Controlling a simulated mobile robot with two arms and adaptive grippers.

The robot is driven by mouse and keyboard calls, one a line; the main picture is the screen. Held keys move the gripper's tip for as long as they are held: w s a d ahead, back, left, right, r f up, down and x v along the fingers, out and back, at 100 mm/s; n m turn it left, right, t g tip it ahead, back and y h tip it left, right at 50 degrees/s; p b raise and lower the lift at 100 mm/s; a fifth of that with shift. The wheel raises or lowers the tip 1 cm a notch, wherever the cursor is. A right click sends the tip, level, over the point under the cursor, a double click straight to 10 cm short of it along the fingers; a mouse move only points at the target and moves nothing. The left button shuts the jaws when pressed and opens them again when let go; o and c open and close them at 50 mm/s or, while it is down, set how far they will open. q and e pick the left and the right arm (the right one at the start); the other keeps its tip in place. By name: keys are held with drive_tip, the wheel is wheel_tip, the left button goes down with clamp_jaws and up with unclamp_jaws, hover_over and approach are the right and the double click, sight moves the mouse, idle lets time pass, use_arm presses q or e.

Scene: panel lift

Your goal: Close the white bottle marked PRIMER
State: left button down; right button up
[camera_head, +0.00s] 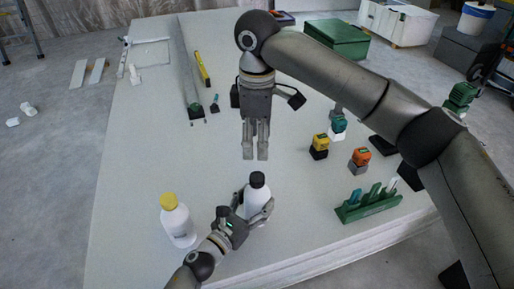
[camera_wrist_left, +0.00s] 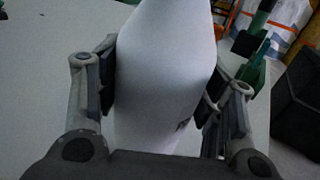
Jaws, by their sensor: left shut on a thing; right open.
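A white bottle (camera_head: 257,198) with a black top (camera_head: 257,180) stands near the front of the panel. My left gripper (camera_head: 254,206) is shut around its body. In the left wrist view the white bottle (camera_wrist_left: 165,65) fills the space between the finger pads, and its top is out of that picture. I cannot read PRIMER on it, nor tell whether the black top is tight. A second white bottle (camera_head: 178,224) with a yellow cap (camera_head: 169,201) stands upright to the left. My right gripper (camera_head: 256,157) is open and empty, pointing down behind and above the black top.
A green rack (camera_head: 368,206) stands at the right, with yellow (camera_head: 320,142) and orange (camera_head: 360,156) topped items behind it. A yellow level (camera_head: 202,68) and a green case (camera_head: 336,38) lie farther back. The panel's left side is mostly clear.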

use_arm(q)
drive_tip(key=shift+c, duration=1.5)
unclamp_jaws()
drive_tip(key=shift+s, duration=0.1)
drive_tip(key=v, duration=1.2)
